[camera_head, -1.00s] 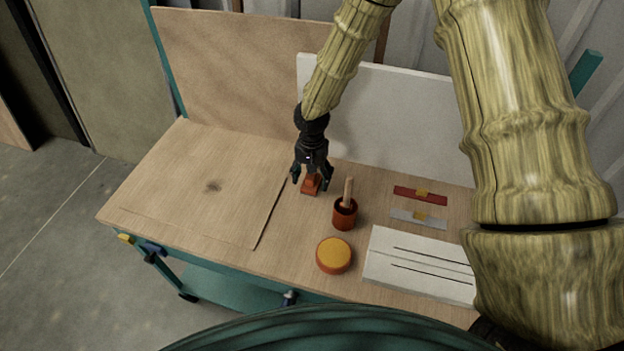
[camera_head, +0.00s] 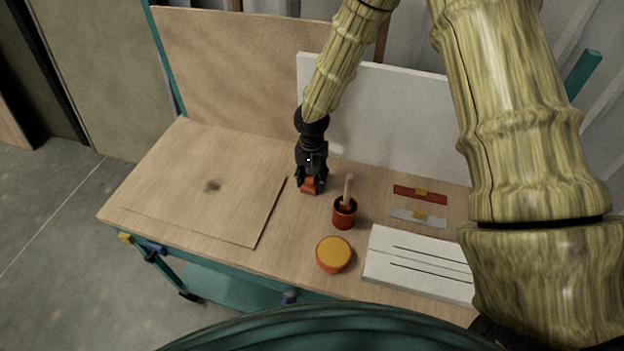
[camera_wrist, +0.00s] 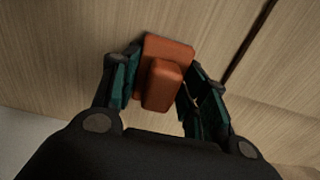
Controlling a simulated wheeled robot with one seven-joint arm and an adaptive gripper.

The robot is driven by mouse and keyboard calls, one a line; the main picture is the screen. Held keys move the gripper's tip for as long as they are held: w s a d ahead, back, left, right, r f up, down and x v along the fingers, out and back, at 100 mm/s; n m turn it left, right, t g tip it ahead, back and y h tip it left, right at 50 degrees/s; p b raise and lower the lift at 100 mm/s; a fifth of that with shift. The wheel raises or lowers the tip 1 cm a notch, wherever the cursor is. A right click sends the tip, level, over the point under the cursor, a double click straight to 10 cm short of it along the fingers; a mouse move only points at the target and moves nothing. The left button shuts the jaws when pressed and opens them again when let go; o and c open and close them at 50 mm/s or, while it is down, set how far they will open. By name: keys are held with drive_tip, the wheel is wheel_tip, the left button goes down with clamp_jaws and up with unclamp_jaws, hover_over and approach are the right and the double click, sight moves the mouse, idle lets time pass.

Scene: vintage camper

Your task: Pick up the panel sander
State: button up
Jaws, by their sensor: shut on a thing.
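The panel sander is an orange-red block with a raised grip on a wider base. In the head view the sander (camera_head: 308,187) is at the bench top, right of the thin wooden panel and mostly hidden by my gripper. In the wrist view the sander (camera_wrist: 163,82) lies between the two fingers, its base against the wood surface. My gripper (camera_head: 311,182) points down over it with its fingers closed on its sides. In the wrist view my gripper (camera_wrist: 160,88) has its left finger against the sander; the right finger is close beside it.
A red pot with a wooden handle (camera_head: 344,213) stands just right of the sander. A round orange-yellow tin (camera_head: 334,254), a white slotted board (camera_head: 385,262) and red (camera_head: 408,193) and grey (camera_head: 405,217) strips lie farther right. A white board (camera_head: 400,112) stands behind.

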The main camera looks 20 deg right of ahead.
drive_tip(key=shift+r, duration=0.15)
drive_tip(key=shift+r+b, duration=1.2)
drive_tip(key=shift+r, duration=3.65)
drive_tip(key=o, duration=0.5)
drive_tip(key=shift+c, duration=1.4)
drive_tip(key=shift+f, duration=0.1)
